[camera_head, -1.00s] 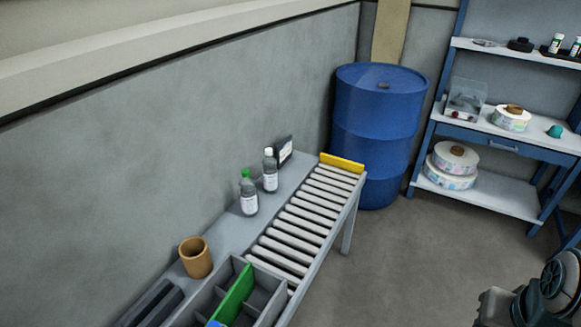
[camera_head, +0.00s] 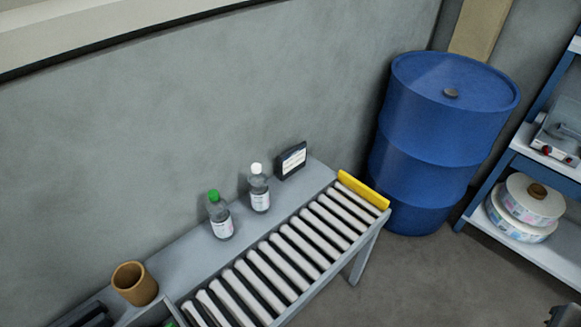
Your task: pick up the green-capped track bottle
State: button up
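The green-capped bottle (camera_head: 220,216) stands upright on the grey ledge of the roller table, close to the wall. It is clear to grey with a white label. A white-capped bottle (camera_head: 259,188) of similar shape stands just right of it and slightly farther back, apart from it. My gripper is not clearly in view; only a small dark piece, perhaps of my arm, shows at the bottom right corner.
White rollers (camera_head: 290,258) run along the table's front side, ending at a yellow stop (camera_head: 363,190). A dark label display (camera_head: 292,160) stands behind the bottles. A brown cup (camera_head: 134,283) is at left. A blue drum (camera_head: 432,140) and shelf with reels (camera_head: 525,208) stand right.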

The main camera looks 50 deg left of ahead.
aim_at(220, 220)
jog(key=i, duration=0.65)
jog(key=u, duration=3.1)
jog(key=i, duration=0.5)
jog(key=z, duration=0.05)
